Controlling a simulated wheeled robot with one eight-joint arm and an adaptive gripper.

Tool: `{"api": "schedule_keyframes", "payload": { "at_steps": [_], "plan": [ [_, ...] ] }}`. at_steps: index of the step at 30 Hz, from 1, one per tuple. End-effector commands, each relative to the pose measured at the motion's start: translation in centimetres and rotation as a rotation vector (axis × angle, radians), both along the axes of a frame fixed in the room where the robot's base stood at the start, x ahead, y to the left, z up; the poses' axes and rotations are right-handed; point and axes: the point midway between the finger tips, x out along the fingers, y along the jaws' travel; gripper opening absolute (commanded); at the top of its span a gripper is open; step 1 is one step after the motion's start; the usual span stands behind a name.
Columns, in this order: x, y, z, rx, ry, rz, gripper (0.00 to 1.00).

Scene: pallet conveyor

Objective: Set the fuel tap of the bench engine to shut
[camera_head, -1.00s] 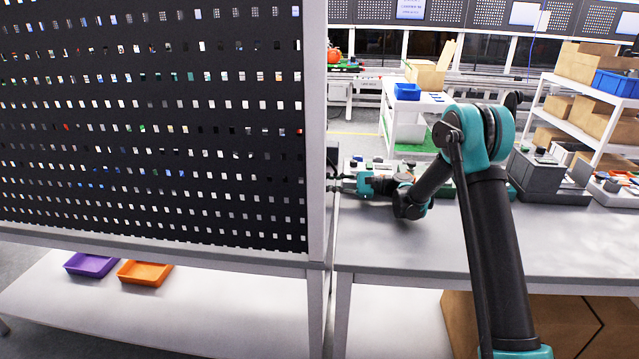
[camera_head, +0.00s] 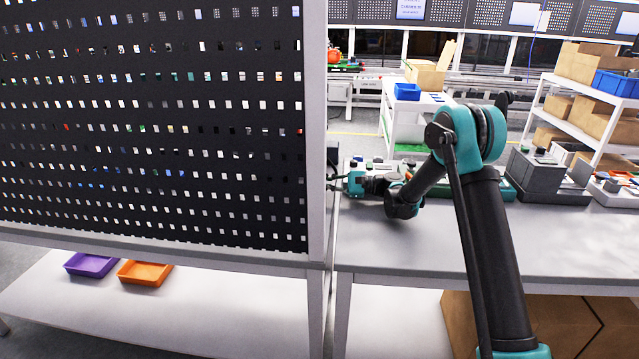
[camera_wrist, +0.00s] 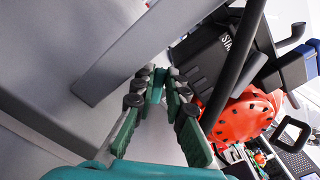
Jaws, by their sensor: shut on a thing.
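In the wrist view my gripper (camera_wrist: 158,82) has its two green-padded fingers closed in on a small teal part (camera_wrist: 157,88) between the tips. I cannot tell whether this part is the fuel tap; no tap lever shows clearly. A black body with white lettering (camera_wrist: 220,50) stands beside the fingers at the right, with a red, slotted rounded part (camera_wrist: 248,108) below it. These may belong to the bench engine. In the head view my gripper (camera_head: 335,182) reaches left, partly hidden behind the frame edge of the perforated panel. The engine is not seen there.
A large black perforated panel (camera_head: 150,125) blocks the left side. The grey workbench (camera_head: 430,240) has clear space in front of my arm. Grey equipment (camera_head: 545,178) stands to the right on it. In the wrist view a grey bar (camera_wrist: 140,50) lies close to the fingers.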

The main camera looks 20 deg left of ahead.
Motion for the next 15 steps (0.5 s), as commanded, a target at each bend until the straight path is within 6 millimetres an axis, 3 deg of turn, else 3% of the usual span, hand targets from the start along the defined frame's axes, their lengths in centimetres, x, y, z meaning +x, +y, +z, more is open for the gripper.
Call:
{"api": "schedule_keyframes", "payload": {
  "at_steps": [6,15],
  "plan": [
    [-0.26,-0.09,-0.27,0.025,-0.105,0.0,0.0],
    [-0.28,-0.11,-0.3,0.028,-0.12,-0.001,0.0]
  ]
}}
